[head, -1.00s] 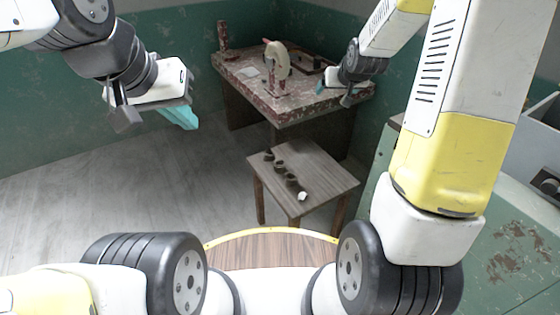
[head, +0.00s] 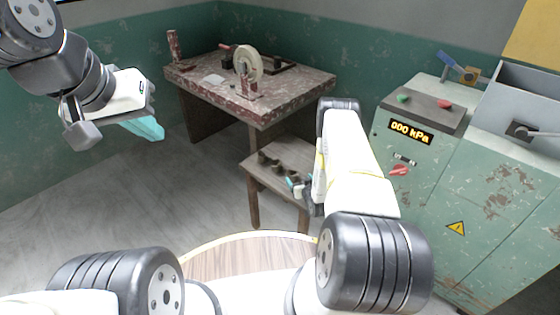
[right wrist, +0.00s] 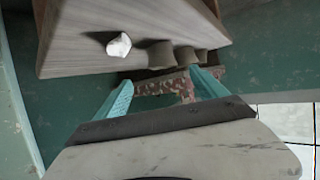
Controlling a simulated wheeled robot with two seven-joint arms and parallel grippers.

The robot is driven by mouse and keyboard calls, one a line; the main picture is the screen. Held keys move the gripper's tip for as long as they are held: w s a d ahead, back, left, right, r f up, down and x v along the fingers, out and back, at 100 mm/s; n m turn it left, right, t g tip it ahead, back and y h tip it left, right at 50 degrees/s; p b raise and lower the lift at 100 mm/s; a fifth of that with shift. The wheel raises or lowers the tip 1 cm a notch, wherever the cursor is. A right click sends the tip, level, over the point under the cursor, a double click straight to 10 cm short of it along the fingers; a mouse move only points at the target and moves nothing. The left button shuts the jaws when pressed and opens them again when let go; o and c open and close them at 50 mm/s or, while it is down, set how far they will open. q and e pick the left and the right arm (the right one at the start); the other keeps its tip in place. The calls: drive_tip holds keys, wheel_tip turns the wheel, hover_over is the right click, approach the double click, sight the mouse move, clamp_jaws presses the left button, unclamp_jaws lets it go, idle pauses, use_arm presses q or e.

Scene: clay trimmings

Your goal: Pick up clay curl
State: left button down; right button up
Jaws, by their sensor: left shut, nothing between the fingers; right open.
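A small white lump (right wrist: 118,45), which looks like the clay curl, lies on the small wooden table (right wrist: 75,40) in the right wrist view. My left gripper (head: 146,129) is shut and empty, raised at the upper left, far from the table.
Several small dark cups (head: 275,165) stand in a row on the small table, close beside the lump in the right wrist view. A worn workbench (head: 290,95) with a wheel (head: 247,64) stands behind. A green machine (head: 450,175) stands at right. Floor at left is clear.

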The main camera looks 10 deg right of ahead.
sight(294, 176)
drive_tip(key=shift+s+a+f, duration=0.15)
drive_tip(key=shift+f, duration=0.25)
drive_tip(key=shift+w+a+f, duration=0.1)
drive_tip(key=shift+w+f, duration=0.05)
drive_tip(key=shift+w, duration=0.2)
drive_tip(key=x, duration=0.6)
drive_tip(key=shift+w+f, duration=0.25)
drive_tip(key=shift+w, duration=0.1)
drive_tip(key=shift+c, duration=0.4)
drive_tip(key=c, duration=1.5)
